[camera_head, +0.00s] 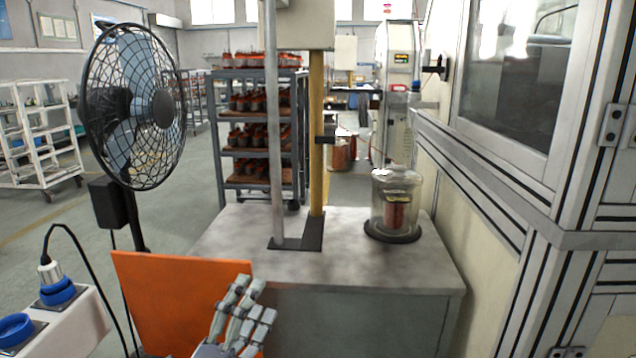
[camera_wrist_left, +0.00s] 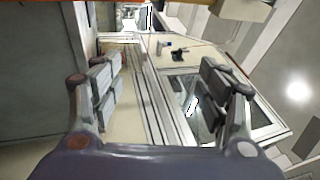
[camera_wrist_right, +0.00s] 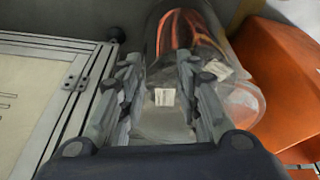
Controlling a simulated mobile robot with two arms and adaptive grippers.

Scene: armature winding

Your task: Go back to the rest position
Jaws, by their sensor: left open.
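My left gripper (camera_head: 243,315) shows low in the middle of the head view, in front of the orange panel. In the left wrist view its two fingers (camera_wrist_left: 163,92) stand wide apart with nothing between them. My right gripper is outside the head view. In the right wrist view its fingers (camera_wrist_right: 162,98) are apart. A clear container with orange-brown wire inside (camera_wrist_right: 185,32) and a white label lies beyond them, partly hidden by the right finger. I see no clear grip on it.
A grey table (camera_head: 410,275) carries a post and a glass jar (camera_head: 395,190) on a black base. An orange panel (camera_head: 170,305) stands at its front left. A caged fan (camera_head: 130,110) is at the left. A framed machine cabinet (camera_head: 535,215) fills the right side.

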